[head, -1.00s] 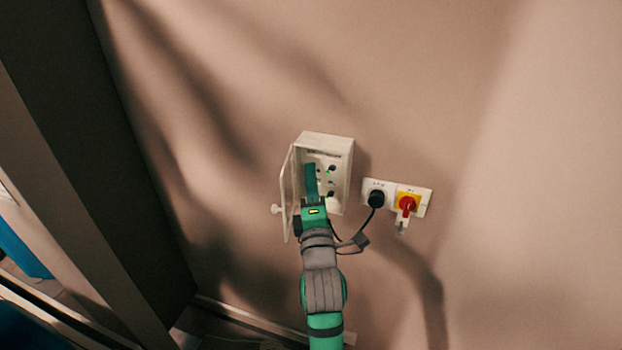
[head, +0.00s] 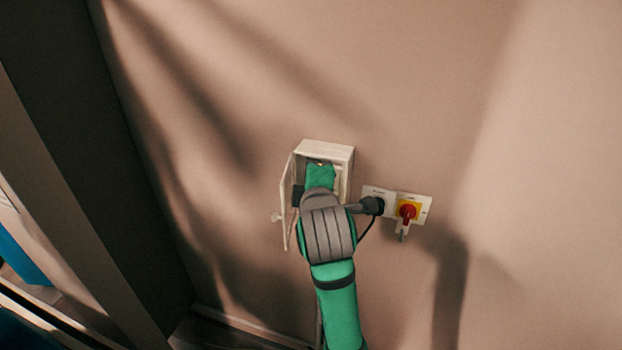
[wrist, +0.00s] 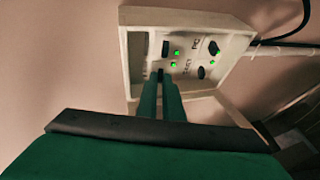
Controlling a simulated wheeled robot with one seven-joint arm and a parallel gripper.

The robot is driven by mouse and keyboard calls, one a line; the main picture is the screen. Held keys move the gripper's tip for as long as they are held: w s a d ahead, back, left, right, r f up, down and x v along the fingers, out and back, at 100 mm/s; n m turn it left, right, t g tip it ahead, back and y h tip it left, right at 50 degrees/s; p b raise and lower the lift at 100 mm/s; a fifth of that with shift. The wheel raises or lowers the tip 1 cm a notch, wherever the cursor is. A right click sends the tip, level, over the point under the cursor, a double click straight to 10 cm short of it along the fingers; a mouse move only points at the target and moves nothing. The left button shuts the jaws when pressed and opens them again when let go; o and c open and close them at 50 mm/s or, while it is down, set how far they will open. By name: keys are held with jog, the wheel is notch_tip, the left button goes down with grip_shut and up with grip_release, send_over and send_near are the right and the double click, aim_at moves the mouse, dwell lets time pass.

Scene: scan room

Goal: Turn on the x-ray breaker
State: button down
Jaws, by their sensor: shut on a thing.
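The white breaker box (head: 328,149) is on the wall with its door (head: 288,210) open to the left. The wrist view shows its panel with black switches, such as an upper-left one (wrist: 165,48), an upper-right one (wrist: 213,47) and a lower-right one (wrist: 201,73), and small green lights (wrist: 177,53). The panel labels are too small to read surely. My gripper (wrist: 161,82) reaches into the box, its two fingers close together and shut on the lower-left black switch (wrist: 160,73). In the head view my wrist hides most of the panel.
The wall around is bare. A dark cabinet or frame edge (head: 130,160) stands at the left.

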dwell(0.3)
jog(key=c, duration=1.9)
grip_release()
jog(key=shift+r, duration=0.1)
jog(key=v, duration=1)
jog(key=shift+s+d+r, duration=0.15)
jog(key=shift+s+r, duration=0.1)
jog(key=shift+r, duration=0.05)
